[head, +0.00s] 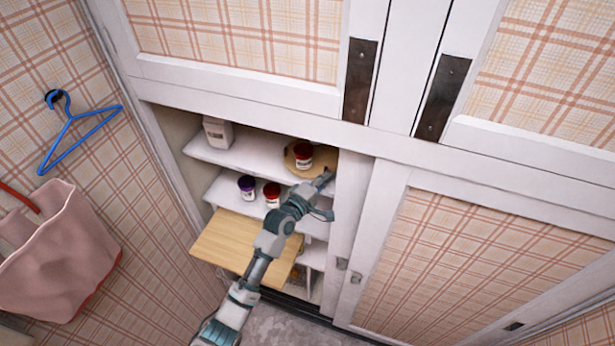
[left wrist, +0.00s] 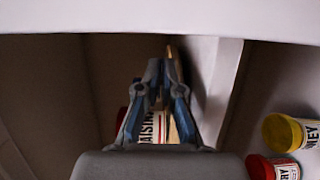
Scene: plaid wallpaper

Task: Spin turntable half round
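The turntable (head: 291,165) is a round tan disc on the upper shelf of the open cabinet. A red-lidded jar (head: 303,154) stands on it. My left gripper (head: 326,180) is at the disc's front right edge, its fingertips close together. In the left wrist view, the fingers (left wrist: 162,66) converge with almost no gap at the tips. The jar's label (left wrist: 152,127) shows between the finger links, beyond them. A thin tan strip of the turntable (left wrist: 173,50) shows beside the tips. Whether the fingers touch the rim is unclear. My right gripper is out of view.
A white container (head: 217,132) stands at the upper shelf's left end. A purple-lidded jar (head: 247,186) and a red jar (head: 271,194) stand one shelf down. A yellow jar (left wrist: 290,132) shows in the wrist view. A wooden board (head: 232,243) juts out below. The white cabinet frame (head: 350,195) is close right.

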